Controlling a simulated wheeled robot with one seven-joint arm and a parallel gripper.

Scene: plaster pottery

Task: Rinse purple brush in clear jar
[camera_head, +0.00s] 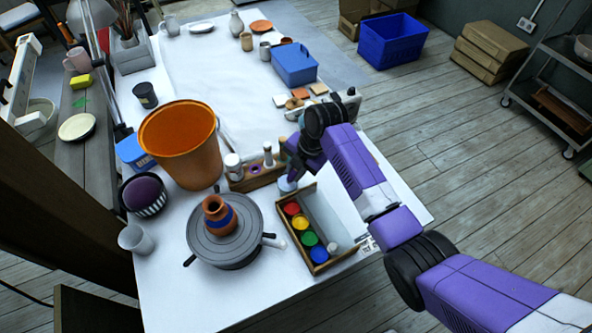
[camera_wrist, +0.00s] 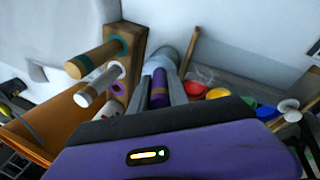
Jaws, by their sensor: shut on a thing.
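My gripper (camera_head: 291,173) is shut on the purple brush; in the wrist view the purple handle (camera_wrist: 159,88) shows between the two fingers. A pale, see-through round vessel, apparently the clear jar (camera_wrist: 166,57), lies just beyond the fingertips. A bit of it shows under my gripper in the head view (camera_head: 287,185). The brush's lower end is hidden, so I cannot tell whether it is inside the jar. The wooden brush holder (camera_wrist: 137,42) stands beside it, with two other brushes (camera_wrist: 98,60) and an empty purple-ringed hole.
A wooden box with red, yellow, green and blue paints (camera_head: 300,222) is close in front of my gripper. A turntable (camera_head: 211,246) carries a small brown pot (camera_head: 219,214). A large orange bucket (camera_head: 184,150) stands left of the holder. White paper (camera_head: 222,72) lies clear behind.

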